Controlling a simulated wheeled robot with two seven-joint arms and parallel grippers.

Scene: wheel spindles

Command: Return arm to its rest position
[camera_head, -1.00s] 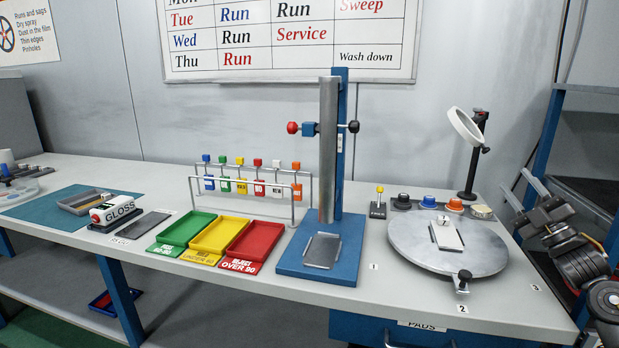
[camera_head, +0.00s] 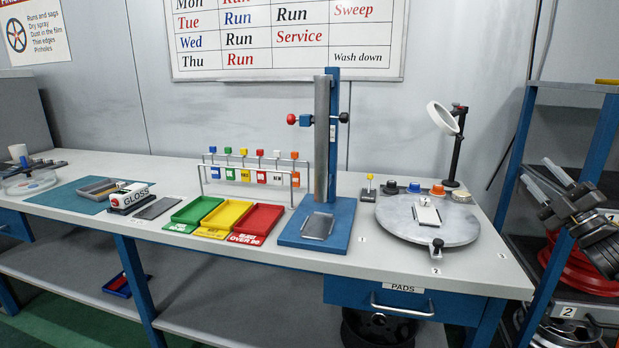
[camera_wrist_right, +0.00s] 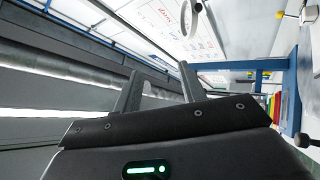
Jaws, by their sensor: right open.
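My right gripper (camera_head: 546,178) is at the right edge of the head view, in front of the blue shelf rack and right of the bench. Its two fingers are apart with nothing between them. The fingers also show in the right wrist view (camera_wrist_right: 158,90), spread and empty, pointing toward the wall side. My left gripper is not in the head view.
The bench (camera_head: 380,266) carries a round grey turntable (camera_head: 395,225), a magnifier lamp (camera_head: 442,117), a blue stand (camera_head: 338,220) and green, yellow and red trays (camera_head: 256,222). The blue rack (camera_head: 514,150) with wheels is close to my right gripper.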

